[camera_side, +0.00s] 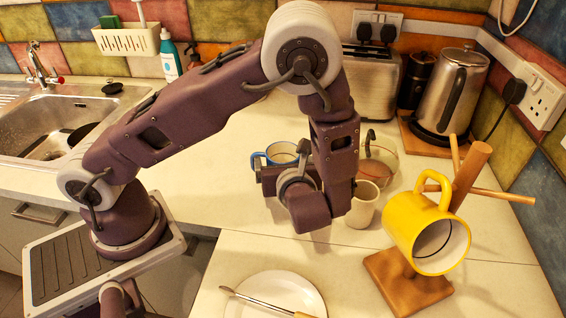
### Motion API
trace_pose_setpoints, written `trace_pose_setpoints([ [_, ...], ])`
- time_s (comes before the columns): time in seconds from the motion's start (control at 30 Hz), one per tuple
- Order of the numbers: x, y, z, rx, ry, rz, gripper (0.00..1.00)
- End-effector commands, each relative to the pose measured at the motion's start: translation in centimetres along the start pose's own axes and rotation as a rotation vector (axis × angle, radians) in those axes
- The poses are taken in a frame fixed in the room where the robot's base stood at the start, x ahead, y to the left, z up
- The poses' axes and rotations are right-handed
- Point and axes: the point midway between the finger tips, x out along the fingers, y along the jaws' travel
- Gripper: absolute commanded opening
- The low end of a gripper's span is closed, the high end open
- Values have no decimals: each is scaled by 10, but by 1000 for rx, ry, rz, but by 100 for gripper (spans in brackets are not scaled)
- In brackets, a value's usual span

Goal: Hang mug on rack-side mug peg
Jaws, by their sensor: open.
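A yellow mug (409,225) is at the wooden rack (463,182), tilted with its mouth toward the lower right and its handle on top. It covers part of the post; I cannot tell whether a peg passes through the handle. Bare pegs stick out at the post's upper left and right (512,196). A white mug with a blue rim and handle (283,152) stands behind my gripper (270,180), partly hidden by it. My gripper is open, left of the yellow mug and apart from it. Its fingertips are not clearly visible.
A cream cup (362,207) and a glass vessel (380,165) stand right of my wrist. A white plate (276,287) with a utensil lies at the front. A toaster (370,84) and kettle (450,88) stand behind; a sink (60,125) is left. Counter at front right is clear.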

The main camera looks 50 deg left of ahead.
Motion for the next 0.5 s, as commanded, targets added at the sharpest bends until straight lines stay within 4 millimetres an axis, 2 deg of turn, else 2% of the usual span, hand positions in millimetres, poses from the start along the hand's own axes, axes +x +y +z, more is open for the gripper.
trace_pose_setpoints([
  [0.3,-80,-2,-1,-1,2,-7,88],
  [0.4,-101,-1,-1,-1,3,-5,88],
  [0.5,-114,-1,-1,0,2,-3,88],
])
